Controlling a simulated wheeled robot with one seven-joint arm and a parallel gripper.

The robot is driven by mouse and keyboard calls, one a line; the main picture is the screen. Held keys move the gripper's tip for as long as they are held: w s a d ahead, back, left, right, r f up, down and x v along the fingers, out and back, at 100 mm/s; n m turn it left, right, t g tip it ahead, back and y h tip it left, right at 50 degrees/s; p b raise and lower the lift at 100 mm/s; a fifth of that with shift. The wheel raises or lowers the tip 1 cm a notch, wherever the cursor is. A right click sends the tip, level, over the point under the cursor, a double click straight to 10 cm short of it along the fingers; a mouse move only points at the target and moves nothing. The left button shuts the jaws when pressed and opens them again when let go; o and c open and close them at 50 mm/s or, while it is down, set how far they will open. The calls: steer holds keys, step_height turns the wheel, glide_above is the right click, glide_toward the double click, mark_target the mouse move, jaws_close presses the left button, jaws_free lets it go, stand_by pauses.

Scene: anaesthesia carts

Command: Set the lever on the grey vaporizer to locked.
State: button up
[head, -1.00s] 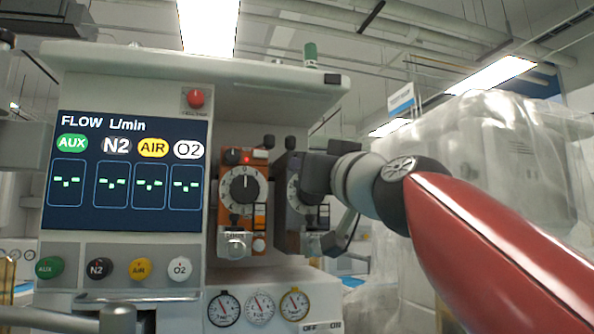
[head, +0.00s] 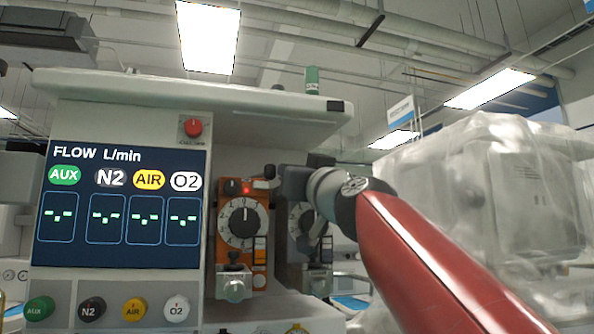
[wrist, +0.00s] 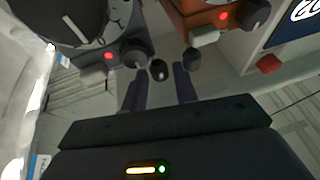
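The grey vaporizer (head: 303,250) stands right of the orange one, its dial partly showing below my arm. In the wrist view its body (wrist: 122,30) is at upper left, with a dial, a lit red light and a dark side knob. Its lever, a dark ball knob (wrist: 158,71), appears between my fingertips. My gripper (wrist: 159,84) is open, with a gap visible on each side of the knob; I cannot tell contact. In the head view my gripper (head: 288,183) is at the grey vaporizer's top and hides its lever.
The orange vaporizer (head: 242,252) is close on the left. Its lever knob (head: 268,171) leans right; it also shows just beside my finger in the wrist view (wrist: 192,58). The flow screen (head: 120,207) is left. Plastic-covered equipment (head: 480,200) stands at right.

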jaws_close()
steer(key=shift+d+f, duration=0.1)
